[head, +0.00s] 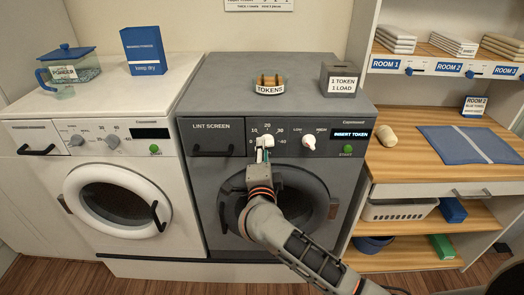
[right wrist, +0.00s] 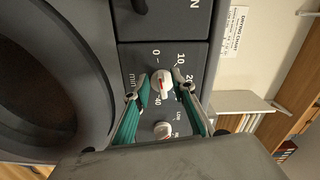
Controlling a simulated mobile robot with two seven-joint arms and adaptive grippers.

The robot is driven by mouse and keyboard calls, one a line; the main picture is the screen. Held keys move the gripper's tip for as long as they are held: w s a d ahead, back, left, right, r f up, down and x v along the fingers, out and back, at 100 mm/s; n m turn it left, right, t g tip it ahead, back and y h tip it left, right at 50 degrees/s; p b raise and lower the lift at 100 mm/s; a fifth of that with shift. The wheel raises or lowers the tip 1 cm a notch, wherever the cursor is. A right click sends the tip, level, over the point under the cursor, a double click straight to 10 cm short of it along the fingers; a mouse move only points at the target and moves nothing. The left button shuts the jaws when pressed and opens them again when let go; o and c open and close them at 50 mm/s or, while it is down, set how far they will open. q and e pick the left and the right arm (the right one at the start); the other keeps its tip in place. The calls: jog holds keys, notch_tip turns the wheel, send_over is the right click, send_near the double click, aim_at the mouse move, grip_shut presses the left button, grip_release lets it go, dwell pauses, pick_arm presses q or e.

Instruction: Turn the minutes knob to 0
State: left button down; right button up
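The dark grey dryer (head: 200,172) on the right has a white minutes knob (head: 267,140) with a scale from 0 to 40 around it. In the right wrist view the minutes knob (right wrist: 160,83) shows a red mark; its exact setting is hard to tell. My right gripper (head: 262,153) is in front of the panel at this knob. In the right wrist view its green-padded fingers (right wrist: 160,79) stand on either side of the knob, with small gaps, so it looks open. My left gripper is out of view.
A second white knob (head: 308,141), marked low to high, sits right of the minutes knob; a green start button (head: 347,149) is farther right. A token tray (head: 270,83) and token box (head: 341,79) stand on the dryer. A white washer (head: 75,152) stands left.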

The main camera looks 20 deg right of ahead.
jog(key=v, duration=1.1)
jog(key=shift+s+a, duration=0.2)
jog(key=shift+s, duration=0.15)
jog(key=shift+d, duration=0.1)
